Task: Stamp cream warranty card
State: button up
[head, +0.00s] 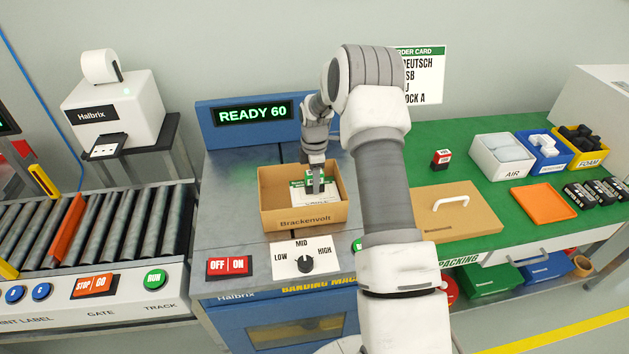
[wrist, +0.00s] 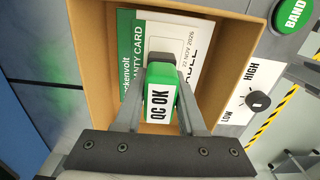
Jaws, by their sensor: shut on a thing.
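My gripper (head: 315,180) is shut on a green stamp marked QC OK (wrist: 159,100). It reaches down into an open cardboard box marked Brackenvolt (head: 275,217). The warranty card (wrist: 150,38), pale with a green band and print, lies inside the box. The date 22 NOV 2026 shows near the stamp; I cannot tell whether the card or a sheet beside it bears it. The stamp covers part of the card, and its underside is hidden, so I cannot tell whether it touches.
The box stands on the banding machine (head: 225,170), behind a LOW-MID-HIGH dial (head: 305,263). A roller conveyor (head: 110,220) is at left. On the green packing table (head: 410,165) at right are a red-and-white block (head: 440,159), bins, an orange tray (head: 543,204) and a handled cardboard-coloured panel (head: 455,212).

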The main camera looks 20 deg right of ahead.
jog(key=shift+s+f+b, duration=0.1)
jog(key=shift+f+b, duration=0.2)
jog(key=shift+f, duration=0.2)
dwell(1.2)
jog(key=shift+r+p, duration=1.95)
jog(key=shift+r, duration=1.65)
